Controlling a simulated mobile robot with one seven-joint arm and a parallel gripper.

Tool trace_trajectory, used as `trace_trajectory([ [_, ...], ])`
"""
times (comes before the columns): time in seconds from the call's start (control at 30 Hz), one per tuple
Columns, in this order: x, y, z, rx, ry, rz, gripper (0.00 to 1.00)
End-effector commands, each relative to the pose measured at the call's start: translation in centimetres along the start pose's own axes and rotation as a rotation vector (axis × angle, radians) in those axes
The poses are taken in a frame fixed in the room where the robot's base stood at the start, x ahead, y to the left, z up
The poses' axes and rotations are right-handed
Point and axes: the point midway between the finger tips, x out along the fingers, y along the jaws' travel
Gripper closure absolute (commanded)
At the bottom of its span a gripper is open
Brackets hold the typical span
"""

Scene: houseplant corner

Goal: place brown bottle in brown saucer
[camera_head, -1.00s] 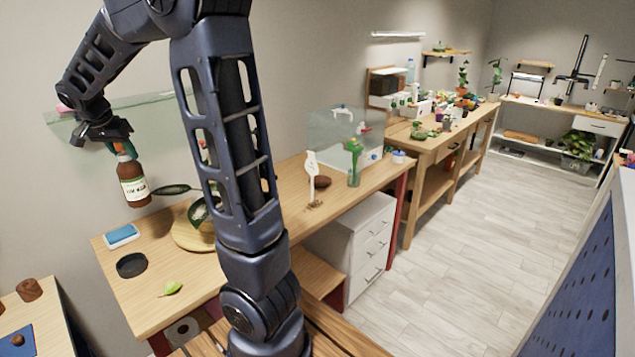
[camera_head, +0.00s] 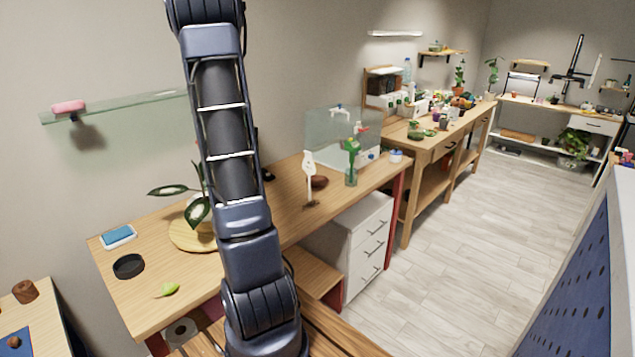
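The brown bottle is not visible now. My gripper is also out of view; my arm rises past the top edge of the picture. A small dark brown dish, which looks like the brown saucer (camera_head: 319,182), lies on the wooden workbench (camera_head: 225,285) to the right of my arm. It is partly behind a white upright tool (camera_head: 309,178). I cannot see what my gripper holds or whether it is open.
A plant (camera_head: 197,208) stands on a round wooden board (camera_head: 183,236) beside my arm. A black round dish (camera_head: 128,266), a blue sponge (camera_head: 118,236) and a green leaf (camera_head: 167,290) lie at the bench's left. A glass shelf (camera_head: 125,106) is above.

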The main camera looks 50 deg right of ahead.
Motion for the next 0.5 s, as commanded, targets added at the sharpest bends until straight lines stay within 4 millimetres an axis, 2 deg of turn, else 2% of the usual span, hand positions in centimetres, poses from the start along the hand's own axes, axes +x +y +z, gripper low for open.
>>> trace_trajectory([
  [0.03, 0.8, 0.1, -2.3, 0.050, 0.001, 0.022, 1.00],
  [0.2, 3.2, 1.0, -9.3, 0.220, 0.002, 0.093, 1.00],
  [0.5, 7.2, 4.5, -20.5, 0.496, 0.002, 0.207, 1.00],
])
